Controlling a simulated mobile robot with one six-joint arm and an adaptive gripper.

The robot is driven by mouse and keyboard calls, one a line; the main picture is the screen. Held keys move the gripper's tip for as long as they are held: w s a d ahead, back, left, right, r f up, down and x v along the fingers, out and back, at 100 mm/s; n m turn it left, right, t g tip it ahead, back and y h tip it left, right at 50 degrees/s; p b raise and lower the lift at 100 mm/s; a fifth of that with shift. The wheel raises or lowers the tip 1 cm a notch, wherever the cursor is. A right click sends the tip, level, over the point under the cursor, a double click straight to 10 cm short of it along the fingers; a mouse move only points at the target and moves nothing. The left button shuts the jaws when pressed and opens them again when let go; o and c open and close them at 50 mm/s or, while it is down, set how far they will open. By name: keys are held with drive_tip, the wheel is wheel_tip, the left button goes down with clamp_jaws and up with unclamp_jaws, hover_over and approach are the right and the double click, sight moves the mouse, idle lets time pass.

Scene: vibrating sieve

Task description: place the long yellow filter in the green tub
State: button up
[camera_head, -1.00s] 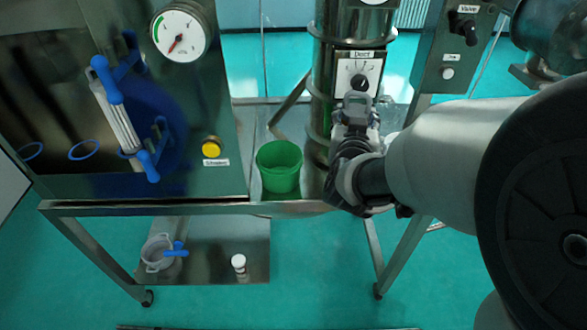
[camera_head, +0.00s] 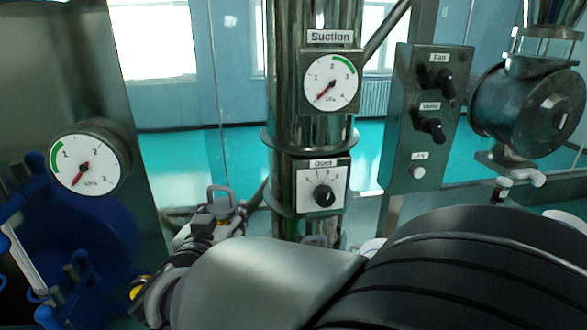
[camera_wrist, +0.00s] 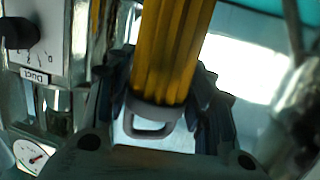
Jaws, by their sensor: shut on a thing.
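The long yellow filter (camera_wrist: 178,40) has pleated sides and a grey end cap with a loop handle (camera_wrist: 150,128). In the wrist view my gripper (camera_wrist: 165,85) is shut on it near the capped end, one finger on each side. The filter's far end runs out of the top of the picture. In the head view my gripper (camera_head: 208,228) is left of the Duct dial, and a grey loop handle (camera_head: 221,194) sticks up from it. The yellow body is hidden there. The green tub is not visible in either view now.
The steel duct column (camera_head: 285,225) with the Duct dial (camera_head: 323,193) and Suction gauge (camera_head: 331,83) stands right of my gripper. A control panel (camera_head: 425,110) and blower (camera_head: 530,110) are farther right. The cabinet gauge (camera_head: 85,162) and blue-handled door (camera_head: 90,235) are left.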

wheel_tip(320, 180, down, 11)
drive_tip(key=b, duration=0.4)
drive_tip(key=shift+f, duration=0.1)
drive_tip(key=shift+f, duration=0.1)
drive_tip(key=o, duration=1.5)
drive_tip(key=shift+f, duration=0.1)
